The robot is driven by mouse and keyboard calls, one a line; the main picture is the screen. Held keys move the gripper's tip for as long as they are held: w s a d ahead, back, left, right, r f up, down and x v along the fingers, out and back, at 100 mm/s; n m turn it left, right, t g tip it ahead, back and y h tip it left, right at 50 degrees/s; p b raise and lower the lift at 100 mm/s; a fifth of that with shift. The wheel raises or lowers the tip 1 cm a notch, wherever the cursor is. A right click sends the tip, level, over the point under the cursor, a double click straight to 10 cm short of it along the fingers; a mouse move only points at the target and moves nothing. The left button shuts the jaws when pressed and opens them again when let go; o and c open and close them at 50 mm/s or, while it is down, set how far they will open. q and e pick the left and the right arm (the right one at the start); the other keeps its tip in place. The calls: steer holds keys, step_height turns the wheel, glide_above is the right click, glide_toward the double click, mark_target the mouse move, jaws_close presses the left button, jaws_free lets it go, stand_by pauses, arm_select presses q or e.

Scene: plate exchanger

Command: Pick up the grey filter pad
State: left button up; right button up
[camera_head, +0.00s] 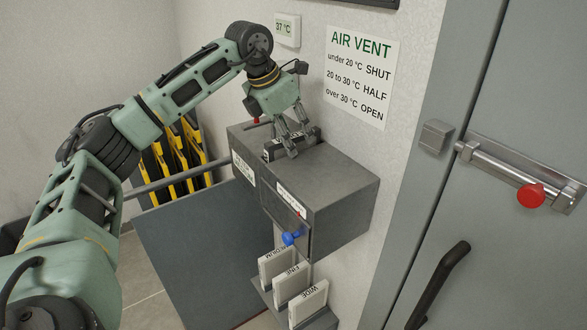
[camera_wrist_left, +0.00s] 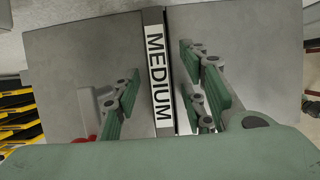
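The grey filter pad (camera_head: 274,153) stands in the top of a dark grey box (camera_head: 345,187). Its white label reads MEDIUM in the left wrist view (camera_wrist_left: 158,75). My left gripper (camera_head: 302,146) is over the box top, pointing down at the pad. In the left wrist view its fingers (camera_wrist_left: 162,98) are apart, one on each side of the pad, with gaps between them and it. The fingers hide part of the pad in the head view. My right gripper is not in view.
White pads (camera_head: 293,285) labelled MEDIUM, FINE and WIDE stand in a rack below the box. A blue knob (camera_head: 292,237) is on the box front. A wall display (camera_head: 287,29) reads 37 °C beside an AIR VENT sign (camera_head: 361,75). A grey door is at right.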

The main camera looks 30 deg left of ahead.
arm_select(q)
steer(key=shift+c, duration=0.3)
jaws_close()
steer(key=shift+r, duration=0.1)
stand_by(0.4)
